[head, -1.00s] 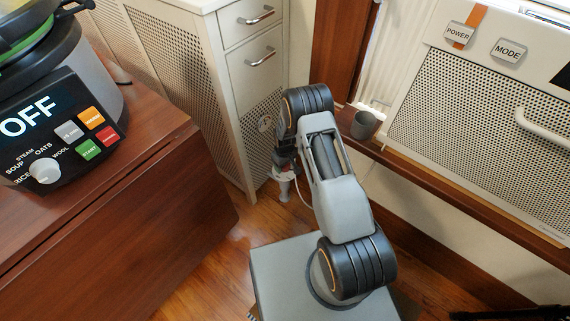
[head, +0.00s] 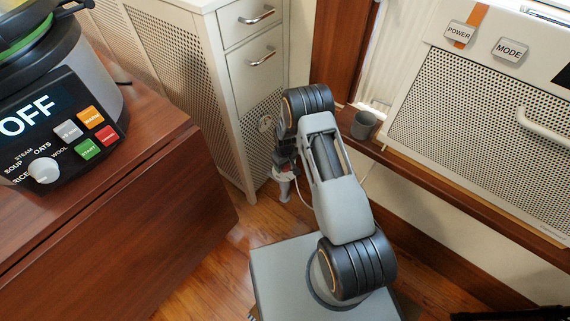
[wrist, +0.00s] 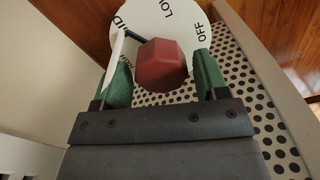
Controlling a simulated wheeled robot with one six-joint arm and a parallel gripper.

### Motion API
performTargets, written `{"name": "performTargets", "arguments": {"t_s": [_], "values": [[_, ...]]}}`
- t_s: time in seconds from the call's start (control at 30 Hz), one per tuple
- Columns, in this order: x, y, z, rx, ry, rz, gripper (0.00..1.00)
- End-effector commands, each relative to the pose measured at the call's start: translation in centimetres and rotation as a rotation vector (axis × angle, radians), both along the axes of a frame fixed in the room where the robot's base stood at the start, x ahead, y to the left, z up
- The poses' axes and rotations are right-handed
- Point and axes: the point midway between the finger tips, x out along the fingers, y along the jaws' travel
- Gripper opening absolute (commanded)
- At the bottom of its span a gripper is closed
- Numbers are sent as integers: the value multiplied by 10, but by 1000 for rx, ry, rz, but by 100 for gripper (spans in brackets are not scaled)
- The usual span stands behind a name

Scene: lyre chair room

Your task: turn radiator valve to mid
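The radiator valve has a dark red faceted knob (wrist: 161,65) on a white round dial (wrist: 150,18). In the wrist view the dial carries "OFF" at the right, "LO…" at the top and "…ID" at the left, partly cut off or hidden. My gripper (wrist: 163,75) has green fingertips, one on each side of the knob, with narrow gaps between. It looks open around the knob. Which mark the knob points to cannot be told.
A white cabinet with drawers (head: 245,80) and perforated panels stands close behind the valve. A wooden counter (head: 150,200) with a cooker (head: 60,110) is at the left. A grey cup (head: 364,125) stands on the wooden ledge at the right, near my arm.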

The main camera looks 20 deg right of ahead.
Motion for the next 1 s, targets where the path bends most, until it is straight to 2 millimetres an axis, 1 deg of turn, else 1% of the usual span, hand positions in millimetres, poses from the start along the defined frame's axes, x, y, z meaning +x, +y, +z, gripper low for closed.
{"name": "performTargets", "arguments": {"t_s": [0.03,0.07,0.1,0.3,0.43,0.57,0.8,1.0], "values": [[0,0,0,0,0,0,72],[0,0,0,0,0,0,75],[0,0,0,0,0,0,76],[0,0,0,0,0,1,76],[0,0,10,0,0,1,76],[1,0,32,0,-3,1,76],[1,0,83,0,-2,1,76],[1,0,115,0,-1,0,76]]}}
